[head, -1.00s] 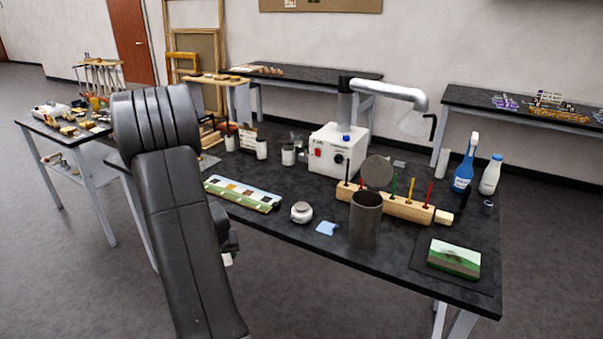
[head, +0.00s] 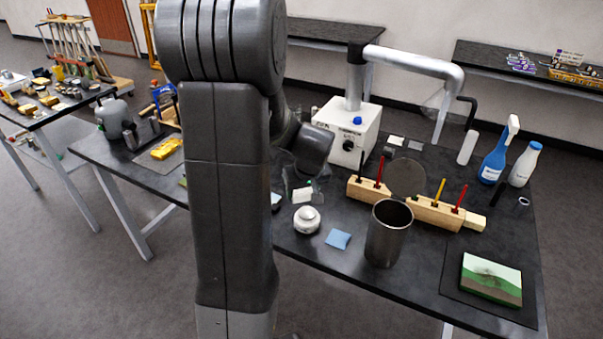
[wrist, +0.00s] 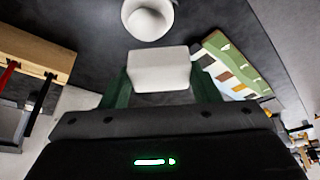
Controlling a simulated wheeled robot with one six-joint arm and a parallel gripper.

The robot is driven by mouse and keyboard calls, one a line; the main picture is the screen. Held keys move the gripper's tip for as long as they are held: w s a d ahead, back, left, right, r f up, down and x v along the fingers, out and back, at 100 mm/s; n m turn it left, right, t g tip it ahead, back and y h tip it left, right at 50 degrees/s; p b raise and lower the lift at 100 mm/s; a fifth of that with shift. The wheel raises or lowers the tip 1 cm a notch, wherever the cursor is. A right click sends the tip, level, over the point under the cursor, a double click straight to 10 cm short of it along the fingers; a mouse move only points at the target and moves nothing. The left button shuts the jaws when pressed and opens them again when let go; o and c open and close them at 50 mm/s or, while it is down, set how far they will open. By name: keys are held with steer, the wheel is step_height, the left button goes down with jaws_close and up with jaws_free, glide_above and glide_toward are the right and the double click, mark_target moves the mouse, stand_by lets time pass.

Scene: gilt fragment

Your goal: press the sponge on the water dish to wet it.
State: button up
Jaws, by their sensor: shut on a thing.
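My gripper (wrist: 160,76) is shut on a white block-shaped sponge (wrist: 159,64), held between its two dark green fingers. In the head view the sponge (head: 303,195) shows as a small pale block just behind the water dish (head: 307,219). The dish is a small round white vessel standing on the dark table. In the wrist view the dish (wrist: 148,18) lies just beyond the sponge, with a narrow dark gap between them in the picture. I cannot tell the sponge's height above the table. My arm hides part of the table to the left.
A blue cloth (head: 338,239) and a grey metal cup (head: 389,236) stand right of the dish. Behind are a wooden tool rack (head: 430,211) and a white extractor box (head: 347,131). A colour strip (wrist: 231,66) lies nearby. A painted panel (head: 491,278) lies at right.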

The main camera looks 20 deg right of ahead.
mark_target(309, 198)
steer(key=shift+s+d+r, duration=0.25)
steer(key=shift+d+r, duration=0.2)
steer(key=shift+d, duration=0.2)
steer(key=shift+f+b, duration=1.8)
steer(key=shift+f, duration=1.15)
steer(key=shift+f+b, duration=0.9)
steer(key=shift+b, duration=0.3)
steer(key=shift+r+p, duration=2.1)
steer(key=shift+r, duration=1.5)
